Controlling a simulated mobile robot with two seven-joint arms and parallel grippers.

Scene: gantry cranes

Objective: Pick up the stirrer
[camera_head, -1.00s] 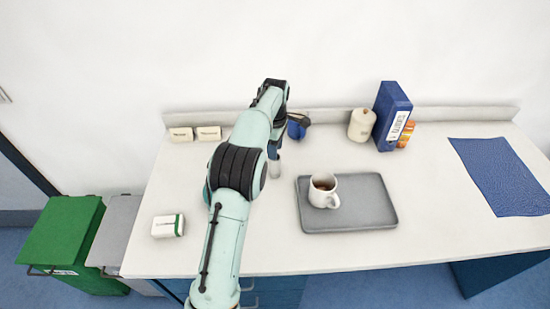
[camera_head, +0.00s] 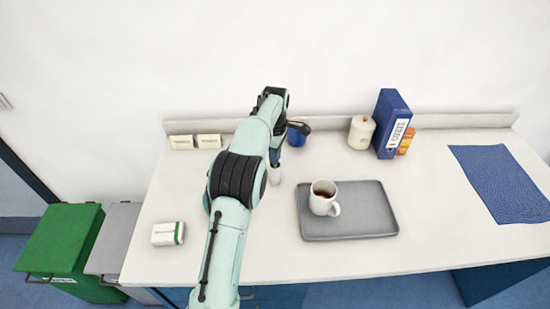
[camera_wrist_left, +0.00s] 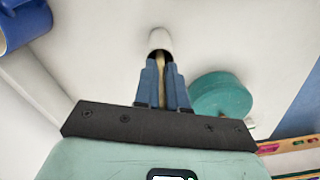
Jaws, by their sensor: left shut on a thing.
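The stirrer (camera_wrist_left: 159,64) is a thin pale stick, seen in the left wrist view between the blue fingers of my left gripper (camera_wrist_left: 161,66). The fingers are shut on it. Its far end meets a small white holder (camera_wrist_left: 160,39); whether it is still inside cannot be told. In the head view the holder (camera_head: 275,176) stands on the counter just below my left gripper (camera_head: 274,158), and my arm hides the stirrer. My right gripper is not in view.
A grey tray (camera_head: 370,223) with a white mug of brown drink (camera_head: 323,198) lies to the right. A blue mug (camera_head: 297,135), cream jar (camera_head: 361,132) and blue binder (camera_head: 391,122) stand behind. A small white box (camera_head: 167,234) is at the left. The counter's front middle is clear.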

